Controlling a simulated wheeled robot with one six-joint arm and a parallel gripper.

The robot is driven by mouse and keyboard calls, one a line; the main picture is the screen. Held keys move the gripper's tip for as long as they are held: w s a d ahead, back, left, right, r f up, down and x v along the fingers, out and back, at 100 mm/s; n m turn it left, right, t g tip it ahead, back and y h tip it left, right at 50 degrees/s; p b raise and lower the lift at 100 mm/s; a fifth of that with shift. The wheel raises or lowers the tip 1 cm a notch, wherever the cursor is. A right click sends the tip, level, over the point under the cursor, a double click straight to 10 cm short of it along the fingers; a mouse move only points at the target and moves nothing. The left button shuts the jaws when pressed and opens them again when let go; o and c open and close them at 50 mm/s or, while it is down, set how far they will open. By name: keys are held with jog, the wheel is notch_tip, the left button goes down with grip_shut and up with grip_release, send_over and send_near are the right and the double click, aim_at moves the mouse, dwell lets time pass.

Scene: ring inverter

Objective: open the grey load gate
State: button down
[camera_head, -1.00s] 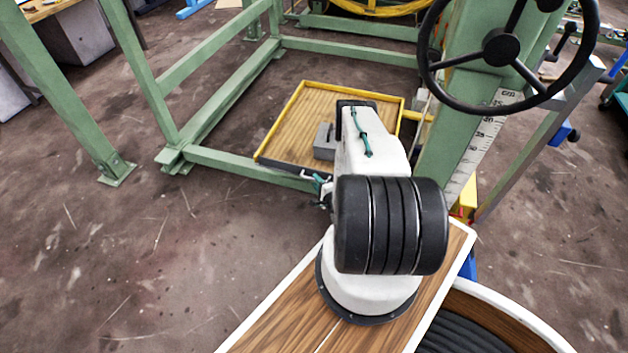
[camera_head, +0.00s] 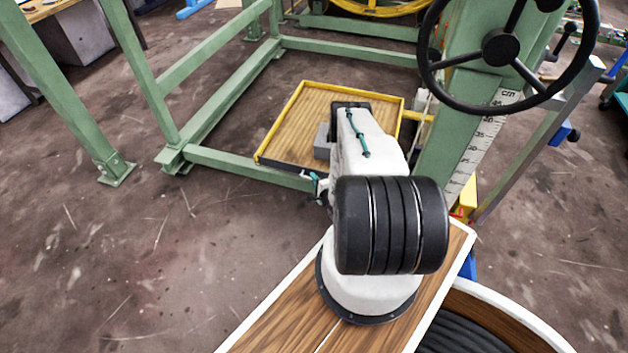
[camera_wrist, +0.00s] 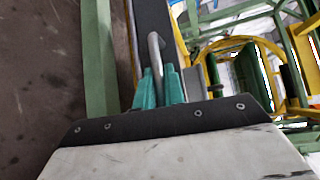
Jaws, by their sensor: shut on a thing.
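My gripper (camera_wrist: 158,78) has teal fingers, shut on a grey bar handle (camera_wrist: 155,48) in the wrist view. The handle stands on a long dark grey panel (camera_wrist: 150,15), which looks like the load gate. In the head view my gripper (camera_head: 316,182) shows only in part, at the near edge of a yellow-rimmed platform (camera_head: 282,118) with a wooden floor. A grey block (camera_head: 321,142) sits on the platform, partly behind my arm.
A green steel frame (camera_head: 230,164) surrounds the platform. A green column with a centimetre scale (camera_head: 482,135) and a black handwheel (camera_head: 500,48) stand close on the right. Open floor (camera_head: 150,260) lies to the left.

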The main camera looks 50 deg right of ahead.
jog(key=shift+s+a+f, duration=0.1)
jog(key=shift+a+f, duration=0.15)
jog(key=shift+a, duration=0.05)
jog(key=shift+s+a+f, duration=0.1)
jog(key=shift+a+f, duration=0.1)
jog(key=shift+f, duration=0.75)
jog(key=shift+s+a+f, duration=0.1)
jog(key=shift+a+f, duration=0.05)
jog(key=shift+f, duration=0.75)
jog(key=shift+s+a+f, duration=0.1)
jog(key=shift+a+f, duration=0.1)
jog(key=shift+f, duration=0.75)
jog(key=shift+w+f, duration=0.1)
jog(key=shift+f, duration=0.05)
